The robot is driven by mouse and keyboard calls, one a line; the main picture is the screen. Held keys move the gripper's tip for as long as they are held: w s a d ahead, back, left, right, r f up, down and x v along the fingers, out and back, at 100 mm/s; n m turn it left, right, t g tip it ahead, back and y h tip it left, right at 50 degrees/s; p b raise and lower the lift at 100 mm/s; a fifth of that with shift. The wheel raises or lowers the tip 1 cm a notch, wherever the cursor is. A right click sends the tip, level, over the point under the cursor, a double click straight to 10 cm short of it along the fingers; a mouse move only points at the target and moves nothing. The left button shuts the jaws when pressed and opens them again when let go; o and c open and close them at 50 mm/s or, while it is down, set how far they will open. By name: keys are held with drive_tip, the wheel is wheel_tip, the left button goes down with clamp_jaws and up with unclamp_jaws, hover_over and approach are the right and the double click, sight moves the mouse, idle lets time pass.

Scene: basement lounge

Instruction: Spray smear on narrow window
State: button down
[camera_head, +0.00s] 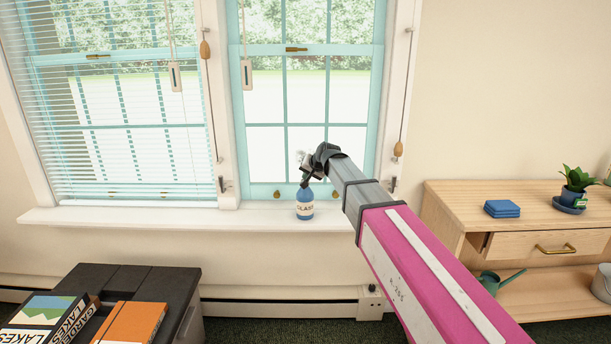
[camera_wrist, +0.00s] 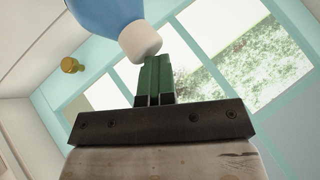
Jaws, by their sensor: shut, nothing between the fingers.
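A blue spray bottle (camera_head: 305,208) with a pale label stands upright on the windowsill, in front of the narrow window (camera_head: 284,127) on the right. My gripper (camera_head: 306,180) is just above the bottle and hides part of its top. In the wrist view, my gripper's green fingers (camera_wrist: 155,72) are together with nothing between them. Their tips are close to the bottle's white part (camera_wrist: 140,41), below its blue body (camera_wrist: 102,14); I cannot tell whether they touch. I cannot make out a smear on the glass.
A wider window with blinds (camera_head: 110,130) is at left. The white sill (camera_head: 140,217) is otherwise clear. A wooden cabinet (camera_head: 480,197) with blue coasters (camera_head: 502,208) and a potted plant (camera_head: 577,182) stands at right. Books (camera_head: 131,322) lie on a dark table at lower left.

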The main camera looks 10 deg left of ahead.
drive_tip(key=shift+r, duration=2.75)
drive_tip(key=shift+w, duration=0.1)
idle(0.5)
